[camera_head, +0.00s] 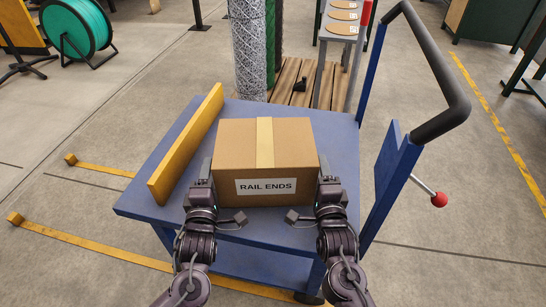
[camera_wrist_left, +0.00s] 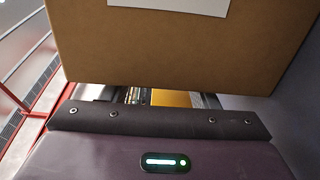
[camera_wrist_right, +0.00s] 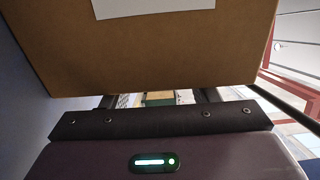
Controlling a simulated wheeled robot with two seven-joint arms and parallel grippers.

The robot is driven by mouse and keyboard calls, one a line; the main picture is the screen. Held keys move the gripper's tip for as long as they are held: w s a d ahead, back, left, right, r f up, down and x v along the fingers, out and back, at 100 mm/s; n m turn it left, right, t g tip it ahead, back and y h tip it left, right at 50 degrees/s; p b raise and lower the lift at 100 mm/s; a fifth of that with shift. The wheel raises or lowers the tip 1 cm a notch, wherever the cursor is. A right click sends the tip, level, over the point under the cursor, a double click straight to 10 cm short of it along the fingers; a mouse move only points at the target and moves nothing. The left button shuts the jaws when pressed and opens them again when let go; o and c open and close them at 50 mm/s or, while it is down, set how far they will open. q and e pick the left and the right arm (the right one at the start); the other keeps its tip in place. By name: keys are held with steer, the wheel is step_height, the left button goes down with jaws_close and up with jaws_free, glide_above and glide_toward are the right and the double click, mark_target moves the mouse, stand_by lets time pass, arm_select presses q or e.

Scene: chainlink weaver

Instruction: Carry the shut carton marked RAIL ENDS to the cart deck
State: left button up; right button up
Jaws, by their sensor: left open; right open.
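The shut brown carton (camera_head: 230,160), with a pale tape strip and a RAIL ENDS label (camera_head: 266,186), appears upright over the blue cart deck (camera_head: 160,206). I cannot tell whether its underside touches the deck. My left gripper (camera_head: 207,172) is open beside the carton's left side. My right gripper (camera_head: 325,170) is open beside its right side. Whether the fingers touch the carton is unclear. The carton's front fills the top of the left wrist view (camera_wrist_left: 180,60) and the right wrist view (camera_wrist_right: 150,60).
A yellow rail (camera_head: 186,145) stands along the deck's left side, close to the carton. The cart's handle (camera_head: 432,65) rises at the right. Mesh rolls (camera_head: 248,50) stand behind on a pallet (camera_head: 300,92). Bare deck shows in front of the carton.

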arm_select(q)
steer(key=o, duration=0.4)
steer(key=shift+a, duration=0.4)
arm_select(e)
steer(key=shift+d, duration=0.4)
arm_select(q)
steer(key=shift+o, duration=0.2)
steer(key=shift+f, duration=0.1)
arm_select(e)
steer(key=o, duration=0.5)
steer(key=shift+s, duration=0.1)
steer(key=s, duration=1.1)
steer(key=shift+s, duration=0.4)
arm_select(q)
steer(key=s, duration=1.2)
